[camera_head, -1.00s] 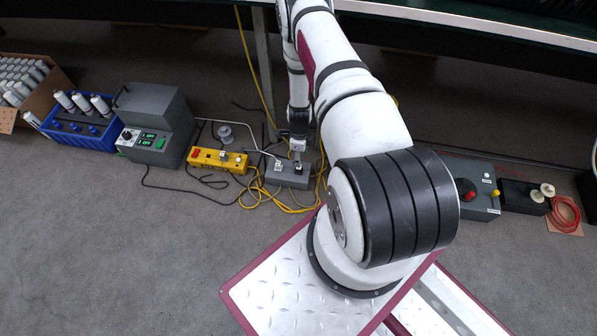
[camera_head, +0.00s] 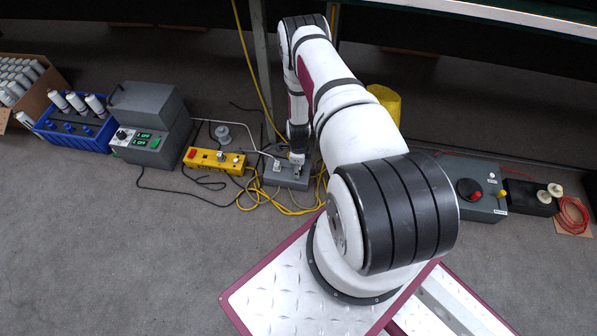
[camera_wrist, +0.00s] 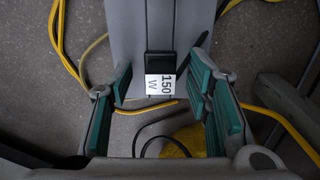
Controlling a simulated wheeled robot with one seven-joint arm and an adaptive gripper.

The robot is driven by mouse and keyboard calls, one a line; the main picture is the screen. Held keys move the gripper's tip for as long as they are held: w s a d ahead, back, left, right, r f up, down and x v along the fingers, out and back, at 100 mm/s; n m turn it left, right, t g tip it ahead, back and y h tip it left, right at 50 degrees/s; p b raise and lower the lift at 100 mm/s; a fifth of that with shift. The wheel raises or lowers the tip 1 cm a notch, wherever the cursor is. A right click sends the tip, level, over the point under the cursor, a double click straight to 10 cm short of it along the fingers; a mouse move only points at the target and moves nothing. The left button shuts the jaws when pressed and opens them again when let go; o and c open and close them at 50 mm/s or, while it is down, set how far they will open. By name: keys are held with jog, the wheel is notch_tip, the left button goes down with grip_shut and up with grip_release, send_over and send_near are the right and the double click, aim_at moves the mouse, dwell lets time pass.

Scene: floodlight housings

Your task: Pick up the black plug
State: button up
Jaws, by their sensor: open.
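The black plug (camera_wrist: 160,64) shows in the wrist view as a small dark block with a white "150 W" label (camera_wrist: 160,86) at its near side. It is at a grey box (camera_wrist: 158,25), between the two teal-padded fingers of my gripper (camera_wrist: 159,78). The gripper is open, with a gap on each side of the plug. In the head view my gripper (camera_head: 297,160) points down at the grey box on the floor, and it largely hides the plug there. A black cable (camera_wrist: 150,135) curves below the label in the wrist view.
A yellow power strip (camera_head: 215,161) and a grey control unit (camera_head: 150,125) stand left of the box. Yellow cable (camera_head: 265,200) loops around it. A table leg (camera_head: 262,70) stands just behind. A yellow bucket (camera_head: 386,102) and another grey box (camera_head: 470,185) are to the right.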

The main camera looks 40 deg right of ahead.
jog(key=shift+c, duration=0.6)
grip_shut()
jog(key=shift+r, duration=0.1)
jog(key=shift+r+p, duration=0.35)
jog(key=shift+r, duration=0.2)
jog(key=r+p, duration=0.1)
jog(key=a+r, duration=0.1)
jog(key=shift+r+p, duration=0.35)
jog(key=shift+p, duration=0.05)
jog(key=a+r+p, duration=0.1)
jog(key=a+p, duration=0.3)
jog(key=a, duration=1.1)
jog(key=shift+s, duration=0.4)
